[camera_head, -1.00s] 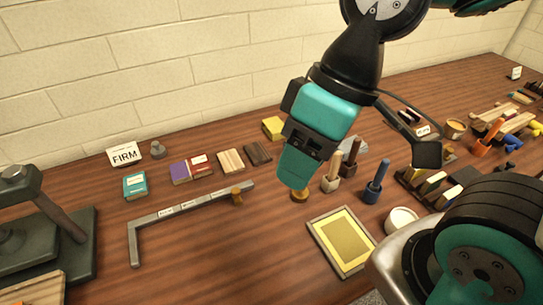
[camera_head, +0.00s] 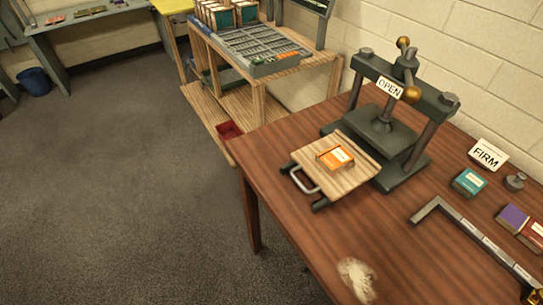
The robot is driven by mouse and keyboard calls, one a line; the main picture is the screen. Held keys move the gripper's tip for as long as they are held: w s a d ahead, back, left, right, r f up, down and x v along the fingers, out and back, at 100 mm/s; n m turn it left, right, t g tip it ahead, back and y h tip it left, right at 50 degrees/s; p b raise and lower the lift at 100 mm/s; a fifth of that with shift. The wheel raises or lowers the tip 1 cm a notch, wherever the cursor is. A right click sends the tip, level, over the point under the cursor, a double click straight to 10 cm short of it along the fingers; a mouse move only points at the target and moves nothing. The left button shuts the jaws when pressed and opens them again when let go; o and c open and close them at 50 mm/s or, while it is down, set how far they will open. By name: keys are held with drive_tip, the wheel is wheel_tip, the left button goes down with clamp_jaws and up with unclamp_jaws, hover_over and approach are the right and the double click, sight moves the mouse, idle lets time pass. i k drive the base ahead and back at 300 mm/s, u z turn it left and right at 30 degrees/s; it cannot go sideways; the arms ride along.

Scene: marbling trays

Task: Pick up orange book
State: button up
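The orange book (camera_head: 335,158) is small, with a pale label on its cover. It lies flat on a wooden board (camera_head: 351,180) that juts out from the front of the dark book press (camera_head: 387,128). The board has a metal handle on its near left side. The press carries a card reading OPEN. My gripper is not in this view, so its distance from the book cannot be told.
A pale patch (camera_head: 355,280) marks the front table. Open floor (camera_head: 130,150) lies left.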

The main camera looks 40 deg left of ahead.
sight(333, 161)
drive_tip(key=u, duration=1)
drive_tip(key=k, duration=0.5)
drive_tip(key=u, duration=1.5)
drive_tip(key=i, duration=1.6)
drive_tip(key=z, duration=2)
